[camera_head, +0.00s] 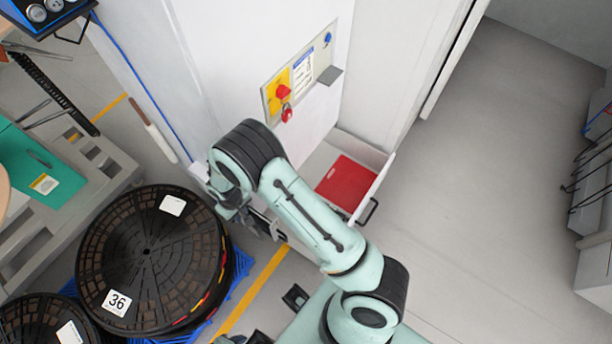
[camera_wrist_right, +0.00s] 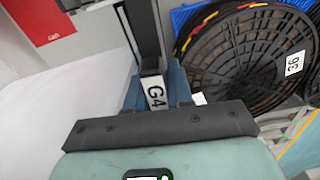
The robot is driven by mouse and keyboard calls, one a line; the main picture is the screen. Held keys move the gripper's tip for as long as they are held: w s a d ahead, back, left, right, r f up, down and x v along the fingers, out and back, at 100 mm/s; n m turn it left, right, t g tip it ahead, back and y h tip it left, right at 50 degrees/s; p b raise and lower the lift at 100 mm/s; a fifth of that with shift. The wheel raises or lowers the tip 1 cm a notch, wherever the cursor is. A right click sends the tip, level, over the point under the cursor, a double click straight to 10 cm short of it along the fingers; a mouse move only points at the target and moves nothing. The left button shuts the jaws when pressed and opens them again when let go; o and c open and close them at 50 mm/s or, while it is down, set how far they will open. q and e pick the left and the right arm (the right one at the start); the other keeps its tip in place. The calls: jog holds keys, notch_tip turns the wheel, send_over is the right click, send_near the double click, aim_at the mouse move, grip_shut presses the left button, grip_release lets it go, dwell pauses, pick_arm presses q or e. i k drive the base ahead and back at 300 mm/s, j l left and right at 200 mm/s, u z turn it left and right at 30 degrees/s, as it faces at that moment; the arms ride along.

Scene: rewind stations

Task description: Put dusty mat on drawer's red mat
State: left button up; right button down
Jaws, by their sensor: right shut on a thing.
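My right gripper (camera_head: 262,224) is beside the white cabinet, left of the open drawer. In the right wrist view its blue-grey fingers (camera_wrist_right: 155,88) are shut on a dark, narrow piece (camera_wrist_right: 140,30) with a white "G4" label. I cannot tell from its edge whether this is the dusty mat. The red mat (camera_head: 345,182) lies flat in the open drawer (camera_head: 374,158). It also shows at the upper left of the right wrist view (camera_wrist_right: 45,20). The held piece is apart from the red mat. My left gripper cannot be made out.
A large black reel (camera_head: 146,252) marked 36 lies left of my gripper, on a blue pallet (camera_head: 240,265). Floor right of the drawer is clear.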

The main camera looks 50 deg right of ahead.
aim_at(354, 182)
jog(key=k+u, duration=0.1)
jog(key=k, duration=0.55)
jog(key=k+l+u, duration=0.2)
jog(key=k+l, duration=0.45)
jog(key=l, duration=0.2)
jog(key=l+u, duration=0.1)
jog(key=l, duration=0.2)
jog(key=k+l+u, duration=0.1)
jog(key=l+u, duration=0.15)
jog(key=l, duration=0.9)
jog(key=i+l, duration=0.15)
jog(key=l, duration=0.2)
jog(key=i+l+u, duration=0.1)
jog(key=l, duration=0.2)
